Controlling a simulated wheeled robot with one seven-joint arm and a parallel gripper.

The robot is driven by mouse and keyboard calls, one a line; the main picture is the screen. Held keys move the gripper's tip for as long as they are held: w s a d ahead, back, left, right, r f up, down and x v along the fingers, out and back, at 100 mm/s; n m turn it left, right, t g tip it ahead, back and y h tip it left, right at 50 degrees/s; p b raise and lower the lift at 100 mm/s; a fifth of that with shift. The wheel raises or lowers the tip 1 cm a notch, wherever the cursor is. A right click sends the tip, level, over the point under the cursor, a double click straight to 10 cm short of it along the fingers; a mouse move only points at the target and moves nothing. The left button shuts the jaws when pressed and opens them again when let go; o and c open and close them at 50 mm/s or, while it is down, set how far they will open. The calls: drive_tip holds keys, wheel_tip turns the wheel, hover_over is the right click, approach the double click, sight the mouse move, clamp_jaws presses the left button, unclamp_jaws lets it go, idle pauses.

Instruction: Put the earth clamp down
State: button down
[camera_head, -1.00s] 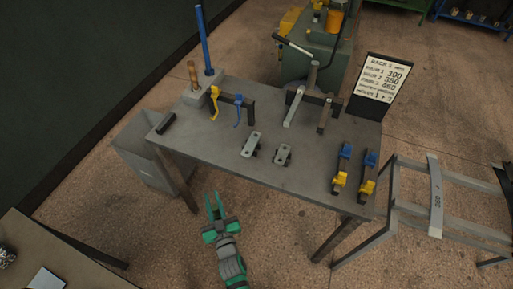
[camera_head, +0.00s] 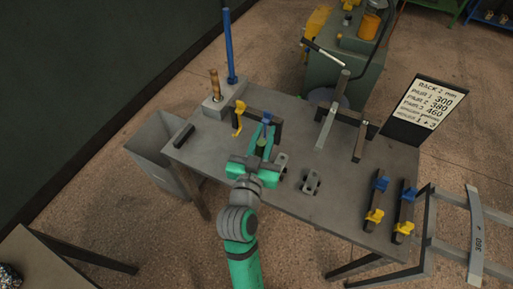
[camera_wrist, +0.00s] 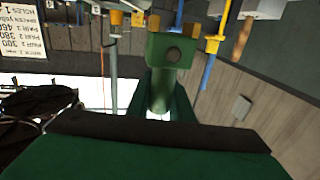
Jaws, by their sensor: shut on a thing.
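In the wrist view this piece shows as a green block (camera_wrist: 168,50) with a dark round spot and a stem between the fingers. Its lower end is hidden, and I cannot tell whether it touches anything. A blue hook (camera_head: 267,120) is just beyond the fingertips; a yellow hook (camera_head: 238,117) is to the left.
A dark bar (camera_head: 184,136) lies at the left edge. A blue post (camera_head: 229,45) and a rack sign (camera_head: 428,108) stand behind. The left front tabletop is clear.

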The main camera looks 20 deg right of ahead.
drive_tip(key=shift+w+a+f, duration=0.9)
drive_tip(key=shift+w+f, duration=0.8)
drive_tip(key=shift+f, duration=0.35)
drive_tip(key=shift+w+a+f, duration=0.95)
drive_tip(key=shift+w+f, duration=0.8)
drive_tip(key=shift+f, duration=0.25)
drive_tip(key=shift+w+a+f, duration=0.9)
drive_tip(key=shift+w+f, duration=0.8)
drive_tip(key=shift+f, duration=0.35)
drive_tip(key=shift+f, duration=0.15)
drive_tip(key=c, duration=1.6)
unclamp_jaws()
